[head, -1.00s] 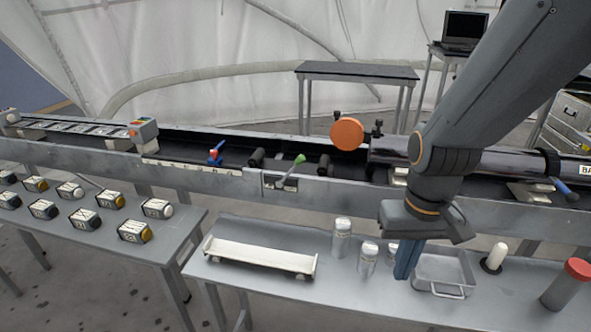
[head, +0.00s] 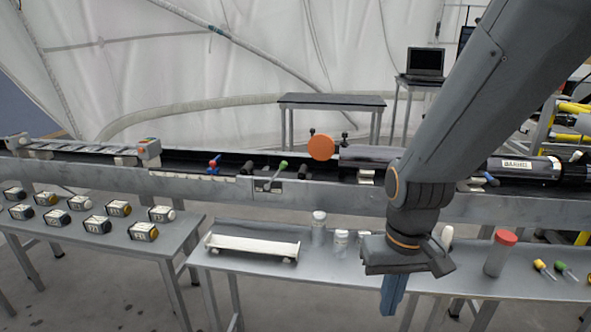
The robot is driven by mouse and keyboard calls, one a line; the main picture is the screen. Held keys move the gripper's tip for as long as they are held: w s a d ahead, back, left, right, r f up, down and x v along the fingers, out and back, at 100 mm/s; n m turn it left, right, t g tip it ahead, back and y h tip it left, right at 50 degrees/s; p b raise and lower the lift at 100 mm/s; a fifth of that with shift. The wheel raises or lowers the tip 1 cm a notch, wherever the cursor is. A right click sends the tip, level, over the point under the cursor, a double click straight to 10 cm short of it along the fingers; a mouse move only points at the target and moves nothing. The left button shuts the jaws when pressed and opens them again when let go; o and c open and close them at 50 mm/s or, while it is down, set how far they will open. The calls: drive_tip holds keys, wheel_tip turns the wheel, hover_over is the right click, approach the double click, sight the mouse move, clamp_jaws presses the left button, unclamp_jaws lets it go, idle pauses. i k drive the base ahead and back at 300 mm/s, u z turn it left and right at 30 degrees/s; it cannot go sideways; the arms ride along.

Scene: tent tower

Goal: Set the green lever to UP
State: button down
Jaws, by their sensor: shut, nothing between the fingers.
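The green lever (head: 278,172) is on the front side of the long grey rail bench. Its metal shaft rises from a small plate and tilts up to the right, ending in a green knob. My gripper (head: 391,303) has blue fingers pointing down, in front of the lower bench, to the right of and nearer than the lever. The fingers are shut and empty, well apart from the lever. Any lettering for UP is too small to read.
A blue-and-red lever (head: 214,164) stands to the left on the rail. An orange disc (head: 321,148) and a long cylinder lie on the right. The front bench holds a white tray (head: 252,247), jars (head: 319,228) and a red-capped container (head: 500,253). Labelled blocks (head: 143,231) fill the left table.

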sight(283, 165)
drive_tip(key=u, duration=0.4)
drive_tip(key=i, duration=1.3)
drive_tip(key=z, duration=0.05)
